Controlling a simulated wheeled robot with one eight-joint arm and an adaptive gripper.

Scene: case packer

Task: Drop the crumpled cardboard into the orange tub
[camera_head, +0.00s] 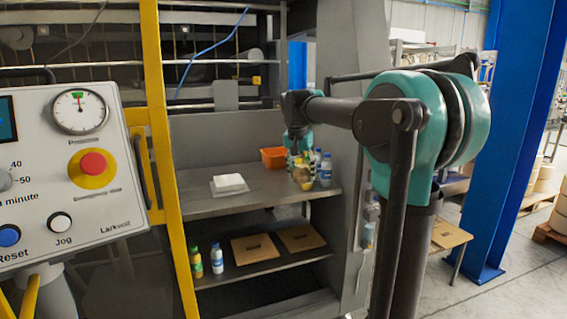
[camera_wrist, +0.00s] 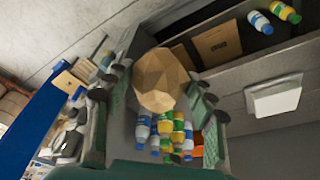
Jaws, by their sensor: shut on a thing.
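The crumpled cardboard is a tan, faceted ball (camera_wrist: 160,82), between the fingers of my gripper (camera_wrist: 158,76) in the wrist view. My gripper is shut on it. In the head view the cardboard (camera_head: 304,176) shows small below my gripper (camera_head: 301,158), over the right part of the steel shelf, in front of bottles. The orange tub (camera_head: 272,154) stands on that shelf, to the left of my gripper and towards the back. In the wrist view only a bit of orange (camera_wrist: 198,139) shows beside the right finger, and the rest of the tub is hidden.
Several bottles (camera_head: 326,170) stand close to the cardboard on the upper shelf (camera_head: 272,190). A white pad (camera_head: 228,184) lies left on it. The lower shelf holds flat cardboard pieces (camera_head: 254,248) and two bottles (camera_head: 217,258). A yellow post (camera_head: 166,160) and control panel stand at left.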

